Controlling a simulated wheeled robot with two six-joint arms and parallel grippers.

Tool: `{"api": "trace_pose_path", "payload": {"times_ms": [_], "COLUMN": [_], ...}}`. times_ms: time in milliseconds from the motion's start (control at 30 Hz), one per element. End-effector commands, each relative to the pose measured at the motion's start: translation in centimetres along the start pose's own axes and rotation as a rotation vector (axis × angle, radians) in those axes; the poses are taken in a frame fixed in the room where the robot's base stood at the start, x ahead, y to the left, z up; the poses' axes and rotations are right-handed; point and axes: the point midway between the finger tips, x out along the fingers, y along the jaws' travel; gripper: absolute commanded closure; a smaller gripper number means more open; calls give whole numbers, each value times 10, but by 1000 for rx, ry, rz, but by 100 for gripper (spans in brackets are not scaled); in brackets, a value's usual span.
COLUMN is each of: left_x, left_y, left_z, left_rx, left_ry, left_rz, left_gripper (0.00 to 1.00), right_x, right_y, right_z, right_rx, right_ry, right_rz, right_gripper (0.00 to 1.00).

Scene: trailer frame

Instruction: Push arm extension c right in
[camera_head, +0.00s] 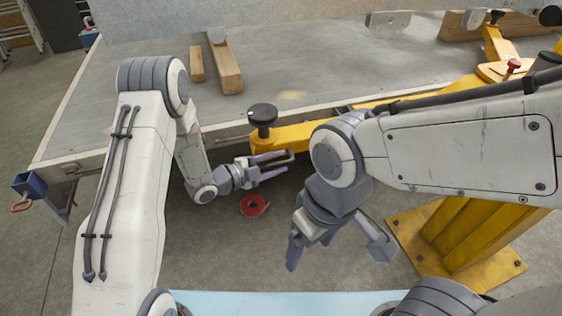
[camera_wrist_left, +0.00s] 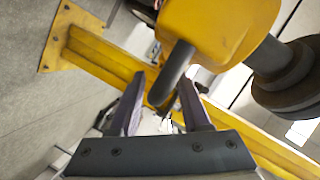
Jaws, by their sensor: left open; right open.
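The yellow arm extension (camera_head: 310,133) sticks out from under the trailer frame's edge, with a round black pad (camera_head: 263,114) on its outer end. In the left wrist view its yellow end (camera_wrist_left: 222,25) and black pad (camera_wrist_left: 290,80) show close up. A dark rod (camera_wrist_left: 172,72) hangs from that end. My left gripper (camera_head: 286,164) is open just below the extension's end. In its wrist view the fingers (camera_wrist_left: 162,82) stand either side of the rod's lower part; contact cannot be told. My right gripper (camera_head: 338,257) is open and empty, pointing down in front.
The grey deck (camera_head: 330,60) carries wooden blocks (camera_head: 225,68). A yellow post on a floor plate (camera_head: 405,235) stands at right. A red ring-shaped item (camera_head: 255,206) lies on the floor below my left gripper.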

Motion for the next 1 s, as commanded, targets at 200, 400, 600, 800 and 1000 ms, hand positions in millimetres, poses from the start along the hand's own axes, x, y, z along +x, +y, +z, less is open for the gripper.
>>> {"api": "trace_pose_path", "payload": {"times_ms": [200,400,600,800,1000], "left_x": [1,0,0,0,0], "left_y": [0,0,-1,-2,-2], "left_z": [0,0,0,1,1], "left_rx": [-1,-1,1,2,2], "left_ry": [-1,-1,-1,-1,-1], "left_rz": [0,0,-2,-4,-5], "left_gripper": [53,100,100,100,100], "right_x": [0,0,0,0,0], "right_y": [0,0,0,0,0], "right_z": [0,0,0,0,0], "right_rx": [0,0,0,0,0], "right_ry": [0,0,0,0,0], "right_rz": [0,0,0,0,0], "right_gripper": [18,18,18,18,18]}}
